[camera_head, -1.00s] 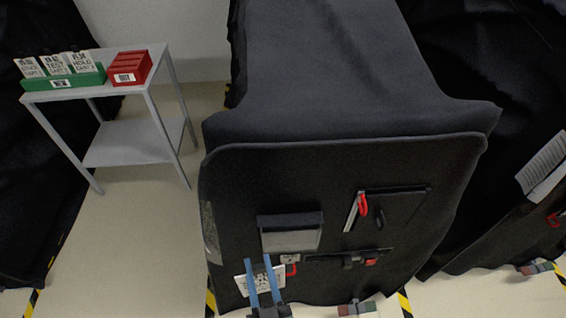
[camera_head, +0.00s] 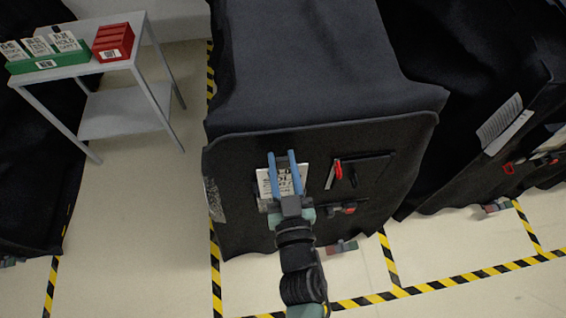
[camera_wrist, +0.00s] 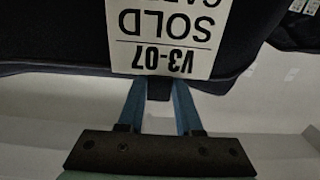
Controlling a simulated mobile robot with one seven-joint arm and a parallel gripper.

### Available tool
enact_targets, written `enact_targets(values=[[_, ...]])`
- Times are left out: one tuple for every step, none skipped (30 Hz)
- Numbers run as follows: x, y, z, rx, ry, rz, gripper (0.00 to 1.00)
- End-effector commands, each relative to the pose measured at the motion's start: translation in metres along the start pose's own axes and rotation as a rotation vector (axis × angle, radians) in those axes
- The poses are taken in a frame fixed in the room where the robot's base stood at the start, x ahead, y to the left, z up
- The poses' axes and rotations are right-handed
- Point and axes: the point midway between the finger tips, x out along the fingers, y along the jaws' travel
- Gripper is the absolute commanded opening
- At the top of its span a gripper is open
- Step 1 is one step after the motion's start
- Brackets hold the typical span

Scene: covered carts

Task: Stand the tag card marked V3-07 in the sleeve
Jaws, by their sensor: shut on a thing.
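The tag card (camera_head: 264,184) is white with black print. In the wrist view the card (camera_wrist: 165,40) appears upside down and reads "V3-07" and "SOLD"; its far part is cut off by the frame. My gripper (camera_head: 282,158) is shut on the card; its blue fingers also show in the wrist view (camera_wrist: 158,105). The card is in front of the covered cart's black front panel, over the place of the sleeve. The sleeve is almost wholly hidden behind card and gripper, so I cannot tell whether the card is in it or before it.
The black covered cart (camera_head: 320,70) fills the middle. A panel with a red handle (camera_head: 338,170) is right of the card. A grey side table (camera_head: 125,105) at left holds a green rack (camera_head: 48,64) of cards and a red box (camera_head: 113,43). Striped floor tape (camera_head: 390,262) marks bays.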

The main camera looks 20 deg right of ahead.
Motion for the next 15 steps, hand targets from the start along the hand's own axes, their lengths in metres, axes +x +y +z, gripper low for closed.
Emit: enact_targets(values=[[0.004, 0.000, 0.003, 0.000, 0.002, 0.000, 0.00], [0.006, 0.000, 0.004, -0.001, 0.002, 0.000, 0.00], [0.008, 0.000, 0.005, -0.002, 0.002, 0.000, 0.00], [0.010, 0.000, 0.006, -0.002, 0.002, 0.000, 0.00], [0.012, 0.000, 0.006, -0.002, 0.002, 0.000, 0.00], [0.015, 0.000, 0.008, -0.002, 0.002, 0.000, 0.00], [0.016, 0.000, 0.009, -0.002, 0.001, 0.000, 0.00], [0.018, 0.000, 0.010, -0.001, 0.002, 0.000, 0.00], [0.021, 0.000, 0.011, -0.001, 0.002, 0.000, 0.00], [0.023, 0.000, 0.012, -0.001, 0.003, 0.000, 0.00], [0.025, 0.000, 0.013, -0.001, 0.002, 0.000, 0.00], [0.027, 0.000, 0.015, -0.002, 0.002, 0.000, 0.00], [0.029, 0.000, 0.015, -0.002, 0.002, 0.000, 0.00], [0.031, 0.000, 0.016, -0.002, 0.002, 0.000, 0.00], [0.031, 0.000, 0.021, -0.002, 0.001, 0.000, 0.00]])
